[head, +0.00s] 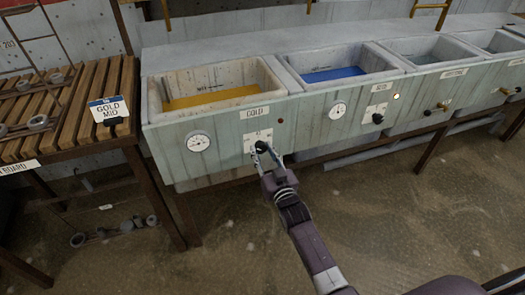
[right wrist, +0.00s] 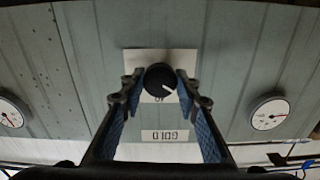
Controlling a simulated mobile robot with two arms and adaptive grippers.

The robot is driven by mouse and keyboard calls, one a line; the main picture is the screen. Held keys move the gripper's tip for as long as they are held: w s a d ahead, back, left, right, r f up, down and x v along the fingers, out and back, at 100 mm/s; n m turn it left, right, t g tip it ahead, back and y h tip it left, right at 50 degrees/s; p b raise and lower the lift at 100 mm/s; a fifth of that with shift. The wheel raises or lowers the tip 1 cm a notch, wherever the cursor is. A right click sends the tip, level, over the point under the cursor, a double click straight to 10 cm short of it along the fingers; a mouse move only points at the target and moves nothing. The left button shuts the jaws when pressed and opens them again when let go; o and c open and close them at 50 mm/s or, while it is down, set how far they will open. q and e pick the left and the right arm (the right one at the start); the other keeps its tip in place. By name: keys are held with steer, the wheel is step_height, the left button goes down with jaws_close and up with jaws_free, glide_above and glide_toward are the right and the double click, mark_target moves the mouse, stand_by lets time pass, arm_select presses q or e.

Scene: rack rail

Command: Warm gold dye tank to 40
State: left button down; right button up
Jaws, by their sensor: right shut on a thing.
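The gold dye tank (head: 262,80) is a grey basin with yellow-gold liquid, labelled GOLD on its pale green front. Its round dial gauge (head: 198,141) is on the front at left; its reading is too small to tell. Its black knob (right wrist: 160,80) sits on a white plate (right wrist: 148,58); the right wrist view is upside down. A white mark shows on the knob, with a number beside it. My right gripper (head: 265,149) is at the plate. In the right wrist view my right gripper (right wrist: 160,88) has its fingers shut on the knob. My left gripper is not in view.
A lamp (head: 396,97) glows on the front; the lamp (head: 281,154) near the gold plate looks dark red. A slatted bench (head: 75,95) with a GOLD MID card (head: 109,108) stands left.

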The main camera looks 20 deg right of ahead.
steer(key=m+p, duration=0.1)
steer(key=m, duration=0.3)
steer(key=shift+m+p, duration=0.3)
steer(key=shift+p, duration=0.1)
steer(key=shift+m, duration=2.1)
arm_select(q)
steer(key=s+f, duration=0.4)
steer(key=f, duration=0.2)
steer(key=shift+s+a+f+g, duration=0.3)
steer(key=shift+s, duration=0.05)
arm_select(e)
steer(key=shift+m, duration=1.1)
steer(key=shift+f, duration=0.1)
steer(key=o, duration=1.2)
steer(key=shift+c, duration=0.2)
